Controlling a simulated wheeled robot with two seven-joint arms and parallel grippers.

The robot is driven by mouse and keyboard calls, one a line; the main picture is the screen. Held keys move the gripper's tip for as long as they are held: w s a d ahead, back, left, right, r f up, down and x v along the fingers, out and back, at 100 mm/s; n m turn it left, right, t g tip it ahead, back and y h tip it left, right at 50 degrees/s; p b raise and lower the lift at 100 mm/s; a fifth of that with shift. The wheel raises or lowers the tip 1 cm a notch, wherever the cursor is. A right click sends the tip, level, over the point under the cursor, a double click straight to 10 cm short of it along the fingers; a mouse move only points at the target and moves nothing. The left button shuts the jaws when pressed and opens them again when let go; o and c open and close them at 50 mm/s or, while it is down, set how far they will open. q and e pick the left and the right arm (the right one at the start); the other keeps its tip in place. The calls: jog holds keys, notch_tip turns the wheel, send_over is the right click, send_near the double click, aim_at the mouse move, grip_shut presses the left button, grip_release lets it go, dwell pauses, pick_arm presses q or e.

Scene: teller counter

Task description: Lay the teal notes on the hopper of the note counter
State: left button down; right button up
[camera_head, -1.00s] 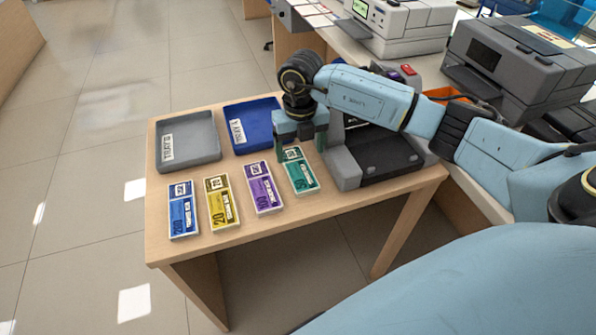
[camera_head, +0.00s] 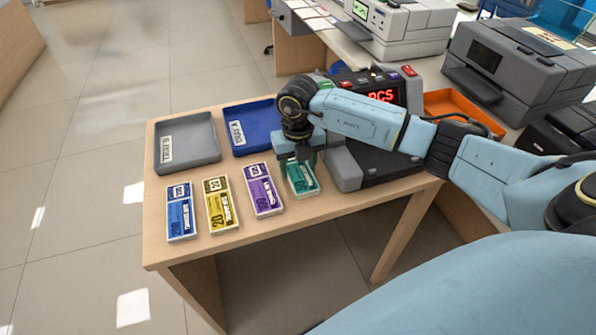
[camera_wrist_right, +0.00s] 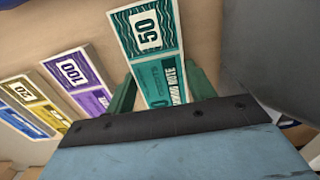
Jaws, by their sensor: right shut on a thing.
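The teal notes (camera_head: 303,183) lie at the right end of a row of note bundles on the wooden table. My right gripper (camera_head: 304,163) points down over them, shut on their sides. In the right wrist view the teal notes (camera_wrist_right: 150,50), marked 50, sit between the two green fingers (camera_wrist_right: 160,92). Whether they are off the table I cannot tell. The note counter (camera_head: 347,170), grey and black with a red lit display, stands just right of them. My right arm hides part of the counter. My left gripper is out of view.
Purple (camera_head: 262,190), yellow (camera_head: 220,205) and blue (camera_head: 180,212) bundles lie to the left. A grey tray (camera_head: 187,160) and a blue tray (camera_head: 245,108) stand behind. An orange tray (camera_head: 440,103) is behind the counter. The table's front strip is clear.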

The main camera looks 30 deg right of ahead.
jog(key=shift+c, duration=1.4)
jog(key=shift+r, duration=0.15)
